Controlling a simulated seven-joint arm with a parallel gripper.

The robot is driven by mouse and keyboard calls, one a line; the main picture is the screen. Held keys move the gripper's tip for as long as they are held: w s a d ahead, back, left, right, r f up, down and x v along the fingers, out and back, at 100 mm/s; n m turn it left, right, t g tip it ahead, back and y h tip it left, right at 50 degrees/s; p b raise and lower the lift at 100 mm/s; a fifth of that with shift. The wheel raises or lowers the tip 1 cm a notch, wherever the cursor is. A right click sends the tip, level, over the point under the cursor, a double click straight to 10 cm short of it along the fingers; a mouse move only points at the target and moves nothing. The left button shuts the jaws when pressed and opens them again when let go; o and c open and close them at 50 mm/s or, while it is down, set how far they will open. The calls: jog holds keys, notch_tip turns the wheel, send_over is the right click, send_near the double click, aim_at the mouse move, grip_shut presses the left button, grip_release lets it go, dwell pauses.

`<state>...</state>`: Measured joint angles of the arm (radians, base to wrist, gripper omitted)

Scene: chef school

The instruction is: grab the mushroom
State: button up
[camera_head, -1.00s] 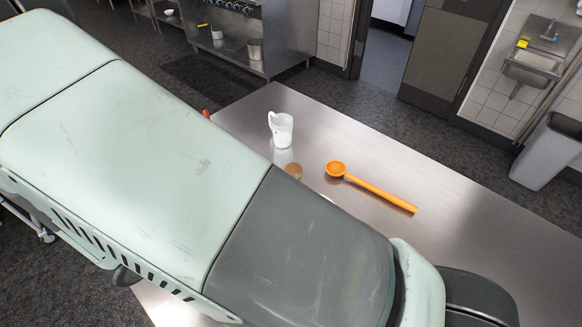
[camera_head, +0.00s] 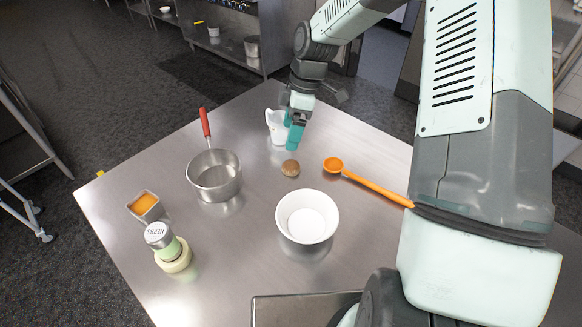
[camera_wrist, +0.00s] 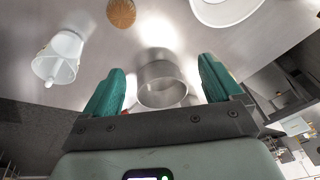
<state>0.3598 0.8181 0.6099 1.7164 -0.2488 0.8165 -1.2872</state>
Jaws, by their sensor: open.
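The mushroom (camera_head: 290,168) is a small round brown thing lying on the steel table, between the white pitcher and the white bowl. It also shows in the wrist view (camera_wrist: 121,13) at the top, left of centre. My gripper (camera_head: 294,134) is above the table near the pitcher, behind the mushroom in the head view and apart from it. In the wrist view its two teal fingers (camera_wrist: 160,86) are spread wide with nothing held between them.
A white pitcher (camera_head: 275,127) stands close to my gripper. A white bowl (camera_head: 307,217), an orange ladle (camera_head: 368,184) and a red-handled pot (camera_head: 214,176) surround the mushroom. A herb shaker (camera_head: 160,238) and a small orange-filled container (camera_head: 145,206) stand at the left.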

jog(key=w+d+r+m+t+y, duration=0.1)
jog(key=w+d+r+t+y, duration=0.1)
jog(key=w+d+r, duration=0.25)
send_near(294, 164)
jog(key=x, duration=0.4)
jog(key=shift+a+r, duration=0.15)
jog(key=x, duration=0.5)
jog(key=shift+w+f, duration=0.1)
jog(key=shift+f, duration=0.3)
